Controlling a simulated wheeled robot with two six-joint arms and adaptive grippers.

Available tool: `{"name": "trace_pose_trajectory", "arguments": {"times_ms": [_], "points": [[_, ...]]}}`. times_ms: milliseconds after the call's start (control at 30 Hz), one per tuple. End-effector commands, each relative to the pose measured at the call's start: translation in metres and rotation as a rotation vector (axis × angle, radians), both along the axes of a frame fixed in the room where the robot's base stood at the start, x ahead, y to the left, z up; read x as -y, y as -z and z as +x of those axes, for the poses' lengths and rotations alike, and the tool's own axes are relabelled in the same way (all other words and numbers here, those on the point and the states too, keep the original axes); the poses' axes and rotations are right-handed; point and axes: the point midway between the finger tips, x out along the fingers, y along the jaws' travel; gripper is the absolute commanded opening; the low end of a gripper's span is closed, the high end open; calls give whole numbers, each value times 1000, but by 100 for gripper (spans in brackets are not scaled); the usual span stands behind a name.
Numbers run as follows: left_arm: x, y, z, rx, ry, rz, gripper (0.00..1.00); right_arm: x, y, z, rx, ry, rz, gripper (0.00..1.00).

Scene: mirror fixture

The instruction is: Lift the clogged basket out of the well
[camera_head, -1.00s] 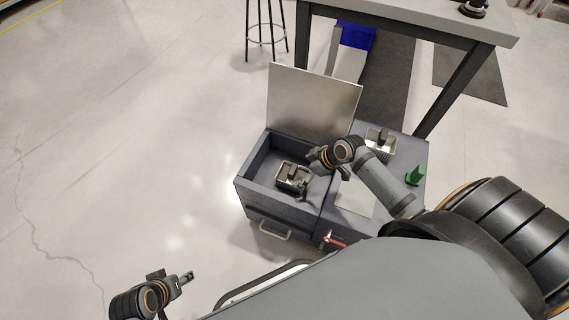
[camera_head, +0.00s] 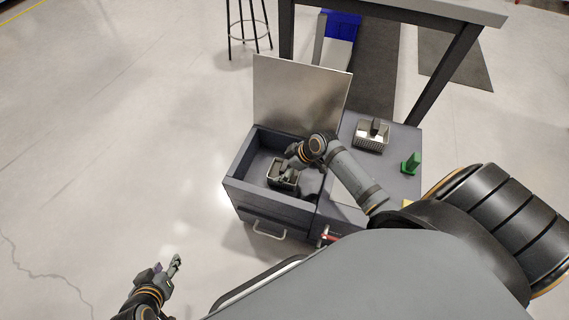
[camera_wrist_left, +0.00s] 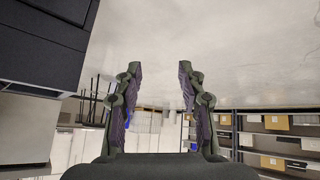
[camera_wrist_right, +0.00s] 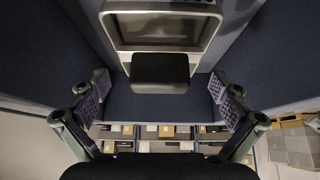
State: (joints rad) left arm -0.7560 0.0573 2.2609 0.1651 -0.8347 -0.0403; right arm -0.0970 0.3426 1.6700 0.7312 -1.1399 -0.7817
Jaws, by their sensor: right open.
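The clogged basket (camera_head: 281,178) sits low in the open well (camera_head: 259,197) of the grey cabinet, with a dark upright grip. In the right wrist view the basket (camera_wrist_right: 203,43) is a metal-rimmed box, and its dark grip (camera_wrist_right: 160,72) lies ahead, centred between my fingers. My right gripper (camera_wrist_right: 160,105) is open inside the well, with a finger to each side and apart from the grip. In the head view my right gripper (camera_head: 292,166) partly covers the basket. My left gripper (camera_wrist_left: 160,105) is open and empty, away to the left of the cabinet over the floor.
A raised metal lid (camera_head: 300,95) stands behind the well. A second wire basket (camera_head: 371,137) and a green object (camera_head: 411,163) stand on the cabinet top at right. A red-handled item (camera_head: 330,237) is at the cabinet front. A table (camera_head: 420,8) stands behind.

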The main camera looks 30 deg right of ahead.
Motion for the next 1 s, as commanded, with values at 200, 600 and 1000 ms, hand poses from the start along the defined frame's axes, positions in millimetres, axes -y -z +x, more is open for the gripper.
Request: {"name": "trace_pose_trajectory", "arguments": {"times_ms": [200,600,1000], "points": [[-4,-36,42,204,-15,9,40,-3,8,4,1,0,1,100],[-9,-118,98,578,-37,21,40,-9,24,11,1,0,1,100],[-10,-142,108,674,-42,23,40,-11,27,12,0,0,0,100]]}}
